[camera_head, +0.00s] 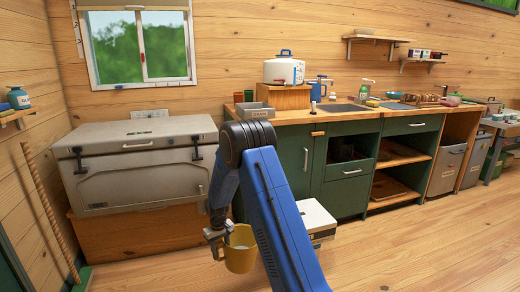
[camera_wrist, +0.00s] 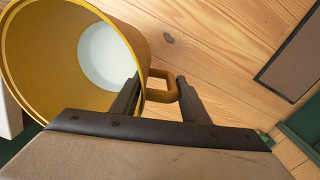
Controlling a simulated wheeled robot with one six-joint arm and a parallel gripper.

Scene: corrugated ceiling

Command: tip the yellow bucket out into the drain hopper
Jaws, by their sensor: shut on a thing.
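The yellow bucket (camera_head: 241,258) hangs in front of the wooden base, low over the floor, and looks roughly upright in the head view. My gripper (camera_head: 221,233) is shut on its side handle, left of the bucket. In the wrist view, the bucket's open mouth and inner wall (camera_wrist: 130,62) fill the upper left, with a pale round surface deep inside; I cannot tell whether it is liquid or the bottom. The handle (camera_wrist: 160,97) sits between the fingers of my gripper (camera_wrist: 160,100).
A white-topped box (camera_head: 318,219) stands on the floor just right of my arm, partly hidden. A large grey cooler (camera_head: 140,165) rests on a wooden base at left. Green cabinets (camera_head: 345,196) carry a counter with a sink (camera_head: 343,107). Open floor lies to the right.

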